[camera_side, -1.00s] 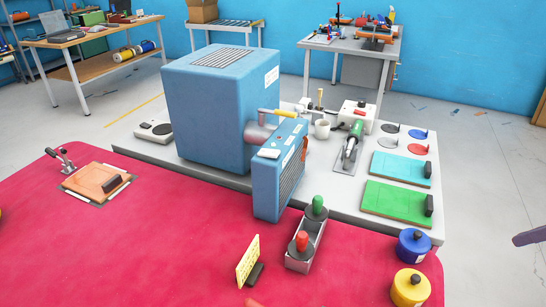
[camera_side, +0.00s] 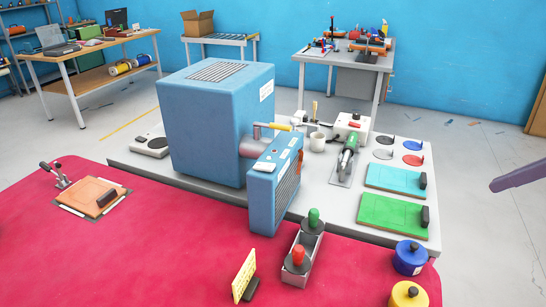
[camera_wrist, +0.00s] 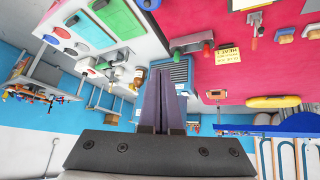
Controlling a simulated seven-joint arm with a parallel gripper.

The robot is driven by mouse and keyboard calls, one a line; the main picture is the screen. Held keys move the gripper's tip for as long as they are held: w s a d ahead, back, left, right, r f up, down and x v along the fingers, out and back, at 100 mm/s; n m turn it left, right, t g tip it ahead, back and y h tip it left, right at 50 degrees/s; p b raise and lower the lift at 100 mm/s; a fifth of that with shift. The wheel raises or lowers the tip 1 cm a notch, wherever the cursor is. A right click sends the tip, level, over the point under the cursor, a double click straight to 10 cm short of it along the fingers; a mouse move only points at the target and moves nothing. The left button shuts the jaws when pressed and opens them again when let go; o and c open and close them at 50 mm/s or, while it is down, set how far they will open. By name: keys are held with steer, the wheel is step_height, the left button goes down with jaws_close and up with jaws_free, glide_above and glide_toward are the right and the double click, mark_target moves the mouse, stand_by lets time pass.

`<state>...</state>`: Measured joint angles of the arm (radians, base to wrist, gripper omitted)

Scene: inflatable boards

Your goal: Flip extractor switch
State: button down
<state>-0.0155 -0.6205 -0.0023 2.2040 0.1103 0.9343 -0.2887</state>
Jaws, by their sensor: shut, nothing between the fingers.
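The extractor is a large blue box (camera_side: 215,125) with a slatted top. A duct with a yellow handle (camera_side: 277,127) joins it to a slatted blue panel (camera_side: 274,185). A small white switch-like piece (camera_side: 264,167) sits on the panel's top face; its position is too small to tell. In the wrist view the blue slatted panel (camera_wrist: 181,69) shows beyond my fingers, partly hidden by them. My gripper (camera_wrist: 163,84) is shut and empty. In the side view only its purple finger end (camera_side: 516,178) shows at the right edge, well apart from the extractor.
Green (camera_side: 390,214) and cyan (camera_side: 392,179) boards lie on the grey bench right of the extractor. Blue (camera_side: 409,260) and yellow pots stand in front. A tray (camera_side: 304,250) with red and green handled tools and a yellow sign (camera_side: 244,276) stand on the red board (camera_side: 140,245).

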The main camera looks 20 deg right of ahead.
steer(key=w+a+r+n+y, duration=0.1)
steer(key=w+a+r, duration=0.2)
steer(key=w, duration=0.4)
steer(key=w+a+r+n+y, duration=0.1)
steer(key=w+a+r+n, duration=0.15)
steer(key=w, duration=0.35)
steer(key=w+a+r+n+y, duration=0.1)
steer(key=w+a+r, duration=0.25)
steer(key=w, duration=0.35)
steer(key=w+a+f+g, duration=0.1)
steer(key=w+a+f, duration=0.3)
steer(key=w, duration=0.2)
steer(key=w+a+f+n+y, duration=0.1)
steer(key=w+a+f, duration=0.4)
steer(key=w, duration=0.1)
steer(key=shift+w+a+g, duration=0.25)
steer(key=shift+w+g, duration=0.15)
steer(key=shift+f+n, duration=0.1)
steer(key=shift+n, duration=0.15)
